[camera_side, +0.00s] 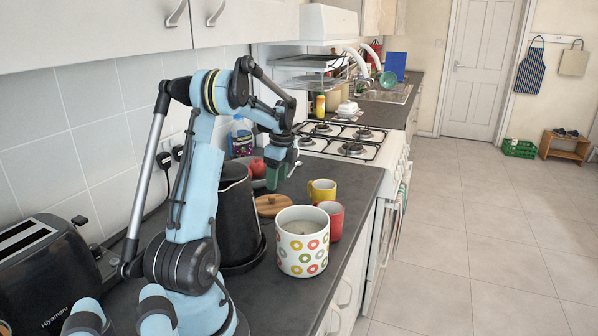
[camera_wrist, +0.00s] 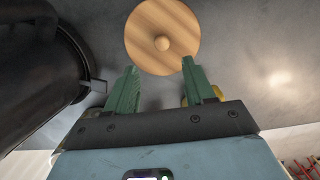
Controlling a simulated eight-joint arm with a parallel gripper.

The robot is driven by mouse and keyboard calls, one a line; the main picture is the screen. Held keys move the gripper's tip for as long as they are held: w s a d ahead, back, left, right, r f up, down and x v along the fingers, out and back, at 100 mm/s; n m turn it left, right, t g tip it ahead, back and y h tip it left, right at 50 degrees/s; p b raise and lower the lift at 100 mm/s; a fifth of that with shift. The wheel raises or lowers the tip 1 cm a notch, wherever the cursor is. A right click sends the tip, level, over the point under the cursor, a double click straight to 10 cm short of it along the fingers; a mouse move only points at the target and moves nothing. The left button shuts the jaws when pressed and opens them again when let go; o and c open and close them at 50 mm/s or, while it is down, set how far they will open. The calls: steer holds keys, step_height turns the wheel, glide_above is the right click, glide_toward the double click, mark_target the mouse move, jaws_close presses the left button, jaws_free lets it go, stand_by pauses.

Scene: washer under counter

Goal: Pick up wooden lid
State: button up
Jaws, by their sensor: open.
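The wooden lid (camera_side: 270,205) lies flat on the dark counter, between the black kettle and the mugs. In the wrist view the round wooden lid (camera_wrist: 163,36) with a small knob at its centre lies just beyond my fingertips. My gripper (camera_wrist: 160,68) has two green fingers spread apart with nothing between them. In the side view my gripper (camera_side: 276,176) points down above the counter, beyond the lid. The fingers are above the lid's level and apart from its knob.
A white canister with coloured rings (camera_side: 302,242) stands nearest the lid. A red mug (camera_side: 332,220) and a yellow mug (camera_side: 321,190) stand beside it. The black kettle (camera_side: 236,215) is left of the lid. A toaster (camera_side: 45,270) is at the left; the stove (camera_side: 345,142) is beyond.

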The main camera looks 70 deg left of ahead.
mark_target(272, 197)
steer(key=shift+s+a+f, duration=0.2)
steer(key=shift+a+f, duration=0.1)
steer(key=shift+f, duration=0.7)
steer(key=shift+s+a+f, duration=0.15)
steer(key=shift+a+f, duration=0.1)
steer(key=shift+f, duration=0.75)
steer(key=shift+s+a+f, duration=0.2)
steer(key=shift+a+f, duration=0.1)
steer(key=shift+f, duration=0.7)
jaws_close()
